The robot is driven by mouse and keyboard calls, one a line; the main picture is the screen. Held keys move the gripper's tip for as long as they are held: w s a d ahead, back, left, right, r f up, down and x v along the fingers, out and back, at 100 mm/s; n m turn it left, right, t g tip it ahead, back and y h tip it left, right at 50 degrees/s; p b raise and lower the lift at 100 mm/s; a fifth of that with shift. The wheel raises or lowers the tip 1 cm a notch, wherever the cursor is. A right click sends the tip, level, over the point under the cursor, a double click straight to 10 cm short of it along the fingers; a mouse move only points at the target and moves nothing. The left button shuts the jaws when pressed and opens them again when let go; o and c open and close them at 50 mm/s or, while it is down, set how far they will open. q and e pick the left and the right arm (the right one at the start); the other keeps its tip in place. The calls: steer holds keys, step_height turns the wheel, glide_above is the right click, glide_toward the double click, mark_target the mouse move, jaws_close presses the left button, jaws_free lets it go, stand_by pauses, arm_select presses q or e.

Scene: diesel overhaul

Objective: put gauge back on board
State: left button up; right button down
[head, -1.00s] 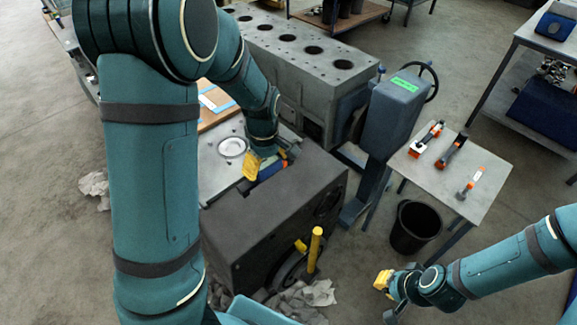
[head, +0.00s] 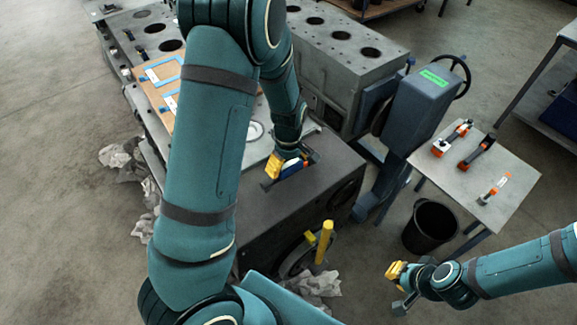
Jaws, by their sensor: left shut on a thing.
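My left gripper (head: 283,164) is shut on a small blue and dark thing, which looks like the gauge (head: 291,168). Yellow finger pads show beside it, and the fingers partly hide it. The gripper is over the top of a dark box-shaped machine part; I cannot tell whether the gauge touches that top. The wooden board (head: 151,94) with blue-outlined places lies to the left, behind my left arm, which covers part of it. My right gripper (head: 396,275) is low at the right, above the floor; its jaw opening is unclear.
The dark box (head: 325,166) carries a yellow upright handle (head: 324,243). A grey engine block (head: 345,58) stands behind. At right, a small table (head: 513,170) holds orange-marked tools beside a black bin (head: 431,226). Crumpled rags (head: 318,286) lie near the box.

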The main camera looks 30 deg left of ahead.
arm_select(q)
steer(key=shift+w+f, duration=0.1)
steer(key=shift+f, duration=0.55)
steer(key=o, duration=1.1)
steer(key=shift+f, duration=0.1)
steer(key=shift+c, duration=0.2)
